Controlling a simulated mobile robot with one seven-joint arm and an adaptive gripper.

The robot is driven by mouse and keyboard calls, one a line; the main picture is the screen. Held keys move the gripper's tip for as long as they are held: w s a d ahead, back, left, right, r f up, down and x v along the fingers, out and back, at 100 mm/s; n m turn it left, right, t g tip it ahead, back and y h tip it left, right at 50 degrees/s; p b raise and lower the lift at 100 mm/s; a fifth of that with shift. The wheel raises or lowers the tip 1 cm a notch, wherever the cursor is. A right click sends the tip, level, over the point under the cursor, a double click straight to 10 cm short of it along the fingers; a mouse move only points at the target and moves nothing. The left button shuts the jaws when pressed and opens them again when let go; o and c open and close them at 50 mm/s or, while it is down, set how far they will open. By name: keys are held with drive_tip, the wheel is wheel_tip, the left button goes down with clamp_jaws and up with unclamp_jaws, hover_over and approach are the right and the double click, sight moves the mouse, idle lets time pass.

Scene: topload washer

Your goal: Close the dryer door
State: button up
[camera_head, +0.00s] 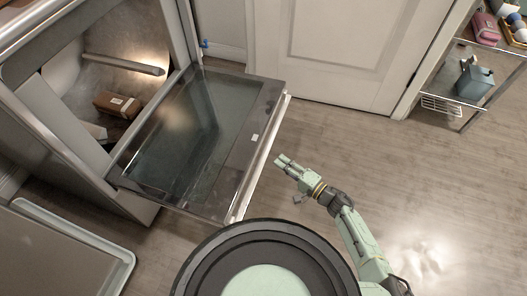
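The dryer (160,210) stands at the left, its front opening uncovered. Its door (205,135) is open, folded down and out to the right, with a dark glass panel and a light outer edge (262,155). Inside the drum a brown box (117,104) is visible. My gripper (284,162) is just right of the door's outer edge in the picture, pointing left toward it, apparently with a small gap. Its fingers look close together, but they are too small to tell whether they are open or shut. Nothing is seen held in it.
A white panelled door (345,45) is at the back. A wire shelf cart (455,112) with a blue-grey container (474,82) stands at the upper right. A light tray-like surface (60,250) is at the lower left. The wooden floor (450,180) at the right is clear.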

sight(265, 152)
drive_tip(key=x, duration=0.8)
drive_tip(key=shift+a, duration=0.15)
clamp_jaws()
idle(0.4)
